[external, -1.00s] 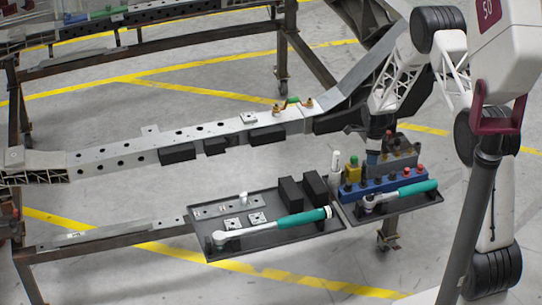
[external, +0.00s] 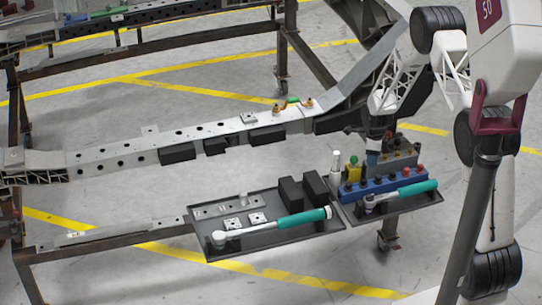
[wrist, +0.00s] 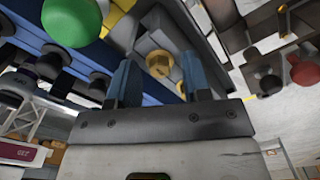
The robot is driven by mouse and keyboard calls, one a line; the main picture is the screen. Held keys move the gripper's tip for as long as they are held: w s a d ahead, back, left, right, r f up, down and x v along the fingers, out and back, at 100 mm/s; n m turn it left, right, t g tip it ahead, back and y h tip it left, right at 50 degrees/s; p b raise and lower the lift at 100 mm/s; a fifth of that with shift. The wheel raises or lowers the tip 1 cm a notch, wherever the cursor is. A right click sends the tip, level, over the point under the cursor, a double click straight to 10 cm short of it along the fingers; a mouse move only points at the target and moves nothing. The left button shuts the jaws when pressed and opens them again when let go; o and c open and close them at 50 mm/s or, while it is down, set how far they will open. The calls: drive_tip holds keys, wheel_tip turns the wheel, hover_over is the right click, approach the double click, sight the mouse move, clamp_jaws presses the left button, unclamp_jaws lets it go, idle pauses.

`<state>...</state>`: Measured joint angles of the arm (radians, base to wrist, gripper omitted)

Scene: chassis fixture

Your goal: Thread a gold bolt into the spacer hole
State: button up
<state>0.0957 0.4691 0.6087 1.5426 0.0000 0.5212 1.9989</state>
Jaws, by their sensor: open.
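A gold bolt (wrist: 158,65) stands in a grey holder, its hex head showing between my fingers in the wrist view. My gripper (wrist: 163,75) is open, with one blue finger on each side of that head; I cannot tell whether either touches it. A second gold bolt (wrist: 182,88) is partly hidden near the right finger. In the external view my gripper (external: 373,160) is low over the grey bolt holder (external: 402,157), largely hiding the bolts. A square plate (external: 249,118), perhaps the spacer, lies on the chassis beam (external: 120,158); its hole is too small to make out.
A blue rack (external: 385,188) with dark and red-topped pieces stands in front of the grey holder. A yellow piece (external: 354,172) and a white bottle (external: 335,167) stand left of my gripper. A ratchet (external: 400,193) and a black tray (external: 270,245) lie nearer the camera.

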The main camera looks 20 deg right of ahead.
clamp_jaws()
drive_tip(key=shift+r, duration=0.15)
drive_tip(key=shift+r, duration=2.6)
